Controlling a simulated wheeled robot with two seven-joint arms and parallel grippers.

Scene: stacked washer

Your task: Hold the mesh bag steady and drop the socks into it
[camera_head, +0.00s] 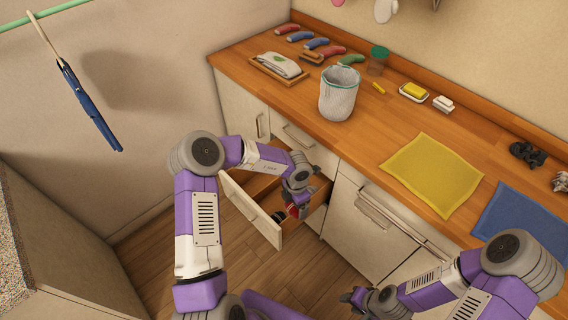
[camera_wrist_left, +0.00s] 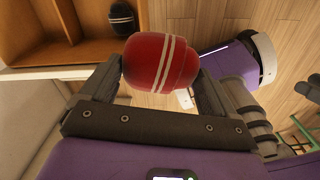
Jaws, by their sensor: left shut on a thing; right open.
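The mesh bag (camera_head: 338,98), whitish with a teal rim, stands upright and open on the wooden counter. My right gripper (camera_head: 356,298) is open and empty, low in front of the cabinets and away from the bag.
The open drawer (camera_head: 247,213) juts out below the counter (camera_head: 300,88). Around the bag are a tray with a folded cloth (camera_head: 279,66), a green-lidded jar (camera_head: 378,60) and a yellow sponge (camera_head: 414,90). Yellow (camera_head: 432,173) and blue (camera_head: 520,220) mats lie to the right.

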